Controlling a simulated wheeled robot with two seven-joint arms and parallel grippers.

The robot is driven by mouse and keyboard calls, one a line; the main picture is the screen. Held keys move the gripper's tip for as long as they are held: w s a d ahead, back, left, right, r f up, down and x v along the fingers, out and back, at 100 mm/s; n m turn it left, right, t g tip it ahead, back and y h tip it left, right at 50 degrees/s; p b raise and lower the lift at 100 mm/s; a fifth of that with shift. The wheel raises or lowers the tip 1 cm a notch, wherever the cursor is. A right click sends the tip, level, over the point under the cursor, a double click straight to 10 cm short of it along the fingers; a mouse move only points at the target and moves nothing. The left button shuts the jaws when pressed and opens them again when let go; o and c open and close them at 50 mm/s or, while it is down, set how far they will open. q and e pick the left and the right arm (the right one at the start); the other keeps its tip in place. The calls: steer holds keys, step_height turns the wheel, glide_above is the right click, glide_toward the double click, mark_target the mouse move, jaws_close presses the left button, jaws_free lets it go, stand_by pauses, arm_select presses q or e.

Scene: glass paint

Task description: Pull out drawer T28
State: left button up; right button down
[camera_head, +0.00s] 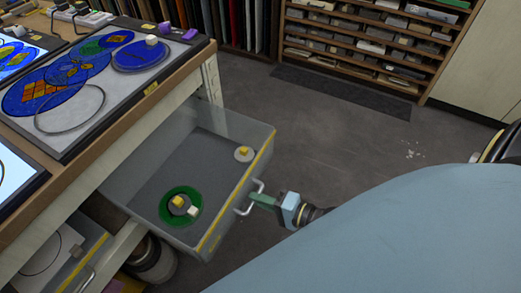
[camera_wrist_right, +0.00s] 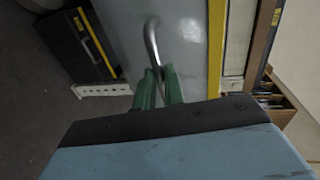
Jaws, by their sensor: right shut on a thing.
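A grey drawer (camera_head: 231,193) stands pulled far out of the bench, with a yellow strip along its front's top edge. I cannot read its label. Inside lie a green glass ring (camera_head: 168,194) with small yellow and white blocks, and a pale round piece (camera_head: 244,153) with a yellow block. My right gripper (camera_head: 256,199) is at the metal handle (camera_head: 243,209) on the drawer front. In the right wrist view its green fingers (camera_wrist_right: 160,88) are shut on the handle's bar (camera_wrist_right: 151,42). My left gripper is out of view.
The bench top (camera_head: 190,65) above the drawer carries blue glass discs (camera_head: 141,54) and a wire ring (camera_head: 69,108). Another drawer (camera_head: 65,252) sits open at lower left. A slotted shelf (camera_head: 360,40) stands at the back.

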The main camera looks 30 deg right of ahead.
steer(key=c, duration=1.5)
jaws_free()
